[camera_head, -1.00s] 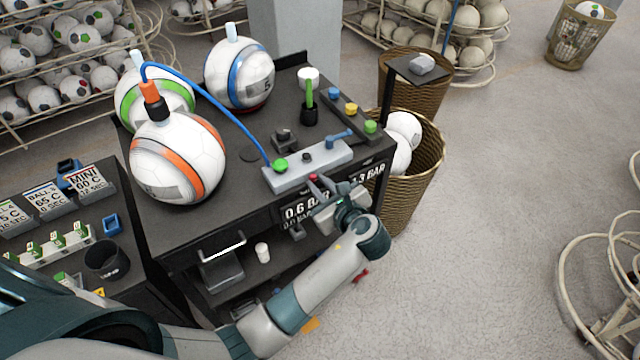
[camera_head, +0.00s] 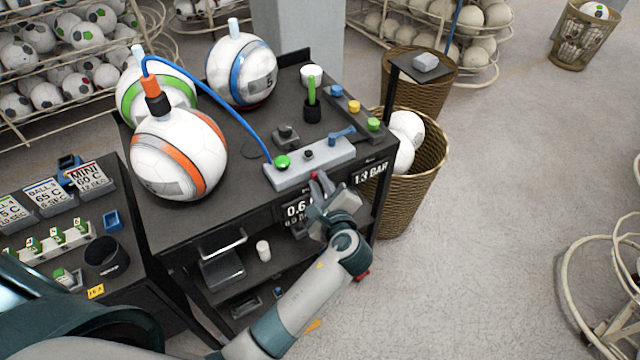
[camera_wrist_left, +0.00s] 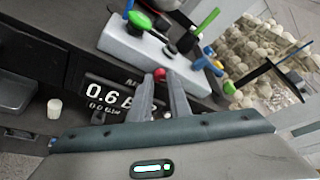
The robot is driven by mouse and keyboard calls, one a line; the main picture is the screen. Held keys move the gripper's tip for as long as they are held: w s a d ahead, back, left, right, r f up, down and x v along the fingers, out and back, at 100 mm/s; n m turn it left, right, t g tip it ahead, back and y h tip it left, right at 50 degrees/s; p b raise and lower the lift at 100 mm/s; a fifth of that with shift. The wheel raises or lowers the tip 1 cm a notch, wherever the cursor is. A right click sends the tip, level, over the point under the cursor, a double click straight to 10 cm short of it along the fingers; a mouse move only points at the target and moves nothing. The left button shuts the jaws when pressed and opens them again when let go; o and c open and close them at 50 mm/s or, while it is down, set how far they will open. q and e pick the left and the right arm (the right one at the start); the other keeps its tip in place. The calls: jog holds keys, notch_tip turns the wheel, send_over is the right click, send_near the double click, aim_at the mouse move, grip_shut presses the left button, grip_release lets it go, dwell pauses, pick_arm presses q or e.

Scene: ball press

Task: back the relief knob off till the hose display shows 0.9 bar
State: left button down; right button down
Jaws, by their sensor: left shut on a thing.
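The grey valve block (camera_head: 310,163) sits at the front edge of the dark press table. A small red knob (camera_wrist_left: 160,74) on its front face lies between my left fingertips; I take it as the relief knob. My left gripper (camera_head: 318,180) is shut on this knob. It also shows in the left wrist view (camera_wrist_left: 163,84). The left display (camera_wrist_left: 108,91) reads 0.6 bar, with a smaller line under it partly hidden. The right display (camera_head: 371,173) reads 1.3 BAR. A blue hose (camera_head: 215,108) runs from the orange-banded ball (camera_head: 180,155) to the block's green fitting. My right gripper is out of view.
A blue lever (camera_head: 341,134) and a black knob stand on the block. Coloured buttons (camera_head: 354,106) line the table's right side. A wicker basket of balls (camera_head: 422,170) stands close to the right. Open floor lies at the front right.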

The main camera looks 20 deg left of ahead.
pick_arm(q)
jog(key=c, duration=1.6)
grip_release()
jog(key=shift+c, duration=0.2)
